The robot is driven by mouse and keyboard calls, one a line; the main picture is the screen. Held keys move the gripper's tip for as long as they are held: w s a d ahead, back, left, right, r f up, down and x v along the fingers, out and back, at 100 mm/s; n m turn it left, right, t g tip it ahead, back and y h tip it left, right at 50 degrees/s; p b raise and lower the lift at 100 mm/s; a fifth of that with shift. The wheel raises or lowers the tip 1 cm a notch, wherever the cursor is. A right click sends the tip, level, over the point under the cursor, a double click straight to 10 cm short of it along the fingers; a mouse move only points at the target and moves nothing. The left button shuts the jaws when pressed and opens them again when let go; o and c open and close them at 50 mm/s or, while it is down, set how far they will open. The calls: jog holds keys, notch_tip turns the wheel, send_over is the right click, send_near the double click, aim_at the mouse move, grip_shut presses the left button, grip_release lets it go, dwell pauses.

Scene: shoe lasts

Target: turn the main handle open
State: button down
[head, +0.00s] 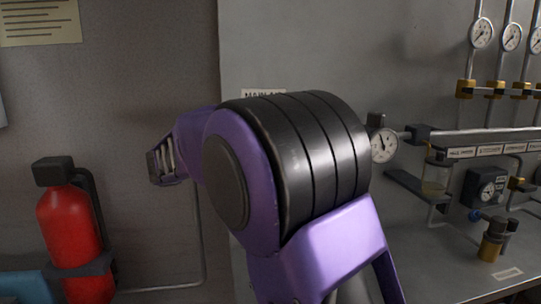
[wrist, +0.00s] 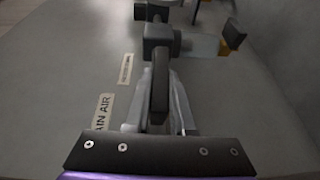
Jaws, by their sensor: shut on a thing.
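The main handle (wrist: 159,86) is a dark, flat lever in the middle of the wrist view. It runs from a dark valve block (wrist: 160,36) toward me, close to upright in that picture. My gripper (wrist: 160,104) has its pale fingers on both sides of the lever and is shut on it. A "MAIN AIR" label (wrist: 103,108) lies on the grey panel just left of the lever. In the head view my purple and black arm hides the handle and the gripper; only part of the label (head: 263,93) shows above it.
In the head view, a round gauge (head: 384,146) and a bowl-shaped filter (head: 435,178) sit on the pipework right of my arm. More gauges (head: 482,33) and yellow valves stand further right. A red extinguisher (head: 68,238) hangs at the left.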

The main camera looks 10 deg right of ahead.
jog(key=shift+h, duration=0.3)
dwell(0.4)
jog(key=c, duration=0.8)
grip_release()
jog(key=shift+o, duration=0.2)
jog(key=v, duration=1.7)
jog(key=shift+s+a+p, duration=0.15)
jog(key=shift+p, duration=0.15)
